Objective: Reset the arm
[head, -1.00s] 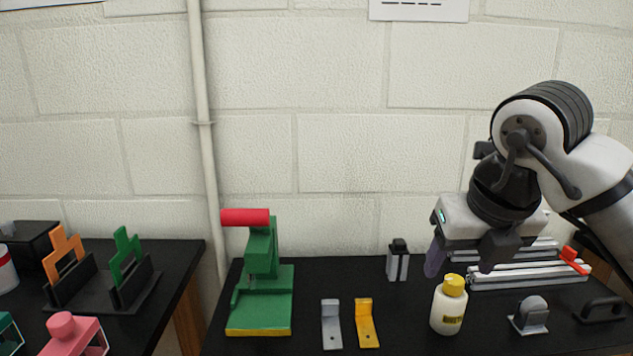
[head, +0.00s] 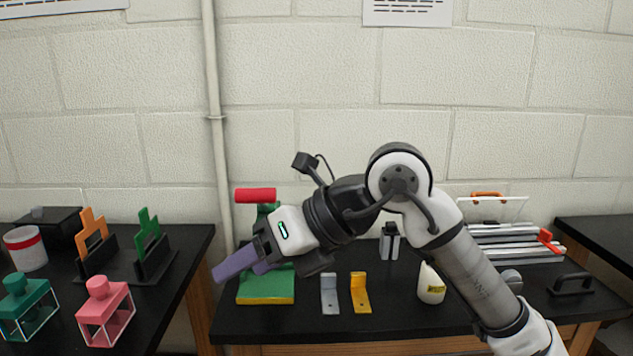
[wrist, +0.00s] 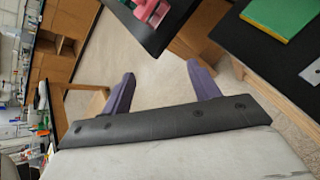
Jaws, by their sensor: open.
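My gripper (head: 247,262) is open and empty in the head view. It points left and slightly down, in front of the green press with a red handle (head: 256,195), and hides part of it. In the wrist view my gripper (wrist: 160,85) shows two purple fingers spread wide, with only floor and furniture beyond them. My arm reaches in from the lower right of the head view.
On the black table (head: 390,330) stand a grey bracket (head: 329,296), a yellow bracket (head: 360,294), a white bottle (head: 431,287) and aluminium extrusions (head: 510,243). The left table holds a pink bottle (head: 105,315) and a green bottle (head: 27,305). A floor gap separates the tables.

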